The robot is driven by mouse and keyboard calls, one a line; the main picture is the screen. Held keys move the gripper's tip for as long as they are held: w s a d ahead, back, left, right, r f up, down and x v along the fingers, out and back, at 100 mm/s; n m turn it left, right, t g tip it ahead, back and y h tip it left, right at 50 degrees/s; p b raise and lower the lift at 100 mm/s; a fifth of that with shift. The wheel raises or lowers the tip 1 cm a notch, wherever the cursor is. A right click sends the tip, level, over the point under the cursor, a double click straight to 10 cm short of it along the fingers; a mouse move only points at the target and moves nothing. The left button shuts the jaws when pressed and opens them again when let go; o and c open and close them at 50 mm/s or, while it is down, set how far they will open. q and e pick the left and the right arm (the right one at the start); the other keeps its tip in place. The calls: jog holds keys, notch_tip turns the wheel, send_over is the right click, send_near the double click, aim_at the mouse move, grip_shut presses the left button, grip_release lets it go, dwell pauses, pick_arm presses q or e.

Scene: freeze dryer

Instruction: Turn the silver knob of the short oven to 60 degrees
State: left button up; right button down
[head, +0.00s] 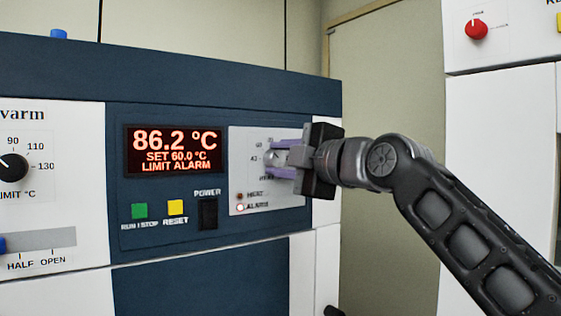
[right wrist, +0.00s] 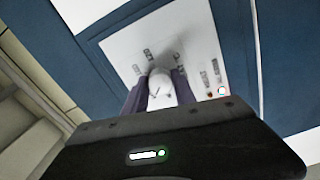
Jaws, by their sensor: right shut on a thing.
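The short oven (head: 60,85) has a dark blue front with a display (head: 174,149) reading 86.2 °C, SET 60.0 °C and LIMIT ALARM. The silver knob (right wrist: 161,85) sits on a pale dial plate (right wrist: 205,45) right of the display. My right gripper (head: 280,160) reaches in from the right, its purple fingers on either side of the knob and shut on it. In the head view the fingers hide most of the knob and part of its scale. The knob's exact pointer angle cannot be read. My left gripper is not in view.
Below the display are a green button (head: 139,210), a yellow RESET button (head: 175,207) and a black power switch (head: 208,213). The ALARM lamp (head: 240,208) is lit. A black knob (head: 13,167) is at the left.

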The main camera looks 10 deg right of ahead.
dwell(0.4)
jog(key=c, duration=1)
grip_release()
jog(key=shift+s+d+f+b, duration=0.1)
jog(key=shift+s+d+b, duration=0.2)
jog(key=shift+s, duration=0.25)
jog(key=b+v, duration=0.2)
jog(key=v, duration=0.4)
jog(key=shift+s, duration=0.25)
